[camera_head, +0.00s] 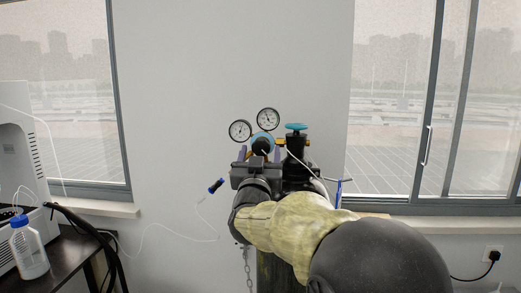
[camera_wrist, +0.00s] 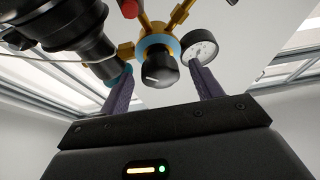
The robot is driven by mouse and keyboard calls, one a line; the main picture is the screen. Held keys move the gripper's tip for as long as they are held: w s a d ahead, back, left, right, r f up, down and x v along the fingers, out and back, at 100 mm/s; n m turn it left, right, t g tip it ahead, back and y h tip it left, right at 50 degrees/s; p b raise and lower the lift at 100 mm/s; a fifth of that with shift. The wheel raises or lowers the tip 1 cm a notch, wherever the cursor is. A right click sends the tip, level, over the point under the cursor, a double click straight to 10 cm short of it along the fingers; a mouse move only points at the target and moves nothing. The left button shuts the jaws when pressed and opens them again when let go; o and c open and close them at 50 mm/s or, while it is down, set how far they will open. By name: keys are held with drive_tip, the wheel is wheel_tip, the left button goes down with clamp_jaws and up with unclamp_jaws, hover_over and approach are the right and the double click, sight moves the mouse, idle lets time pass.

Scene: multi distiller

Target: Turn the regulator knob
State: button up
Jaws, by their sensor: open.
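The regulator knob (camera_wrist: 160,74) is black with a pale pointer line, set in front of a blue ring on the brass regulator body (camera_wrist: 152,24) in the wrist view. In the head view the knob (camera_head: 261,146) shows below two round gauges (camera_head: 240,130). My gripper (camera_head: 259,153) is open, its purple fingers standing apart on either side of the knob. In the wrist view my gripper (camera_wrist: 158,77) has the knob between its fingertips, with gaps at both sides. How deep the knob sits between the fingers is hard to tell.
A gas cylinder's blue handwheel (camera_head: 296,127) stands just right of the regulator. A thin line (camera_head: 305,167) runs from the regulator to the right. At left, a bottle (camera_head: 28,248) stands on a dark table (camera_head: 68,255). The wall behind is bare.

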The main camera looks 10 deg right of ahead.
drive_tip(key=shift+w+d+r, duration=0.2)
drive_tip(key=shift+w, duration=0.25)
